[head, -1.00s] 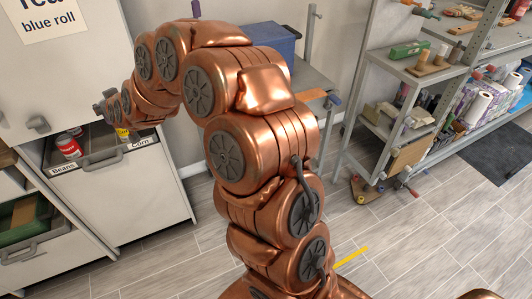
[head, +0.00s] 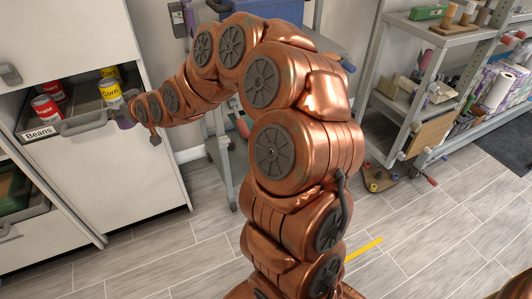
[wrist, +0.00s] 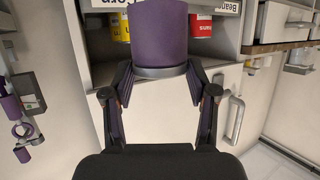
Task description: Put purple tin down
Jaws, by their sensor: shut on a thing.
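The purple tin (wrist: 159,32), a cylinder with a grey band at its lower edge, stands large at the top of the wrist view. My gripper (wrist: 159,76) is shut on it, with a finger on each side. Behind the tin is the open drawer, with its grey front handle (head: 85,124) and a Beans label (head: 38,134) in the head view. The gripper end is at the drawer's right front corner there, mostly hidden by my wrist. I cannot tell whether the tin touches the drawer.
Two yellow corn tins, one in front (head: 111,91), are at the drawer's right side. Red beans tins (head: 46,109) are at its left. The drawer's middle shows bare room. A wheeled trolley is behind my arm, and a shelf rack (head: 425,80) stands to the right.

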